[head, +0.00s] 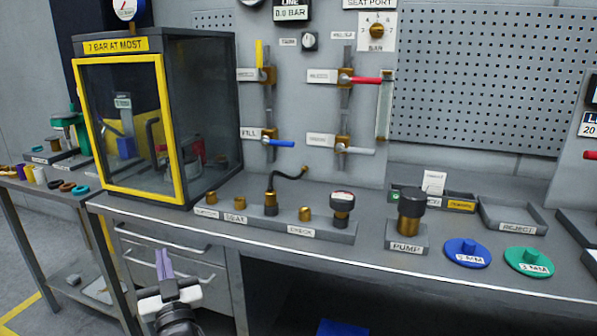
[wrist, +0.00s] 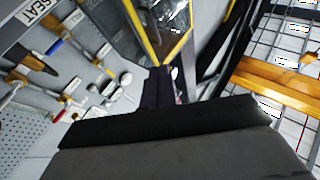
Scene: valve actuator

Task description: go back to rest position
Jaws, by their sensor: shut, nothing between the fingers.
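My gripper (head: 164,263) shows at the lower left of the head view, in front of the bench's drawers and below the worktop edge. Its two purple-grey fingers point up and lie together, with nothing held. In the wrist view the dark fingers (wrist: 158,86) also lie close together, empty, with the yellow-framed cabinet beyond them. The gripper appears apart from the bench in the head view, though the exact gap is hard to judge.
The yellow-framed test cabinet (head: 172,120) stands on the left of the bench (head: 330,258). Valves with red (head: 366,80) and blue (head: 278,142) handles are on the wall. The pump (head: 408,215), blue disc (head: 467,252) and green disc (head: 528,261) stand right. A side table (head: 50,190) is left.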

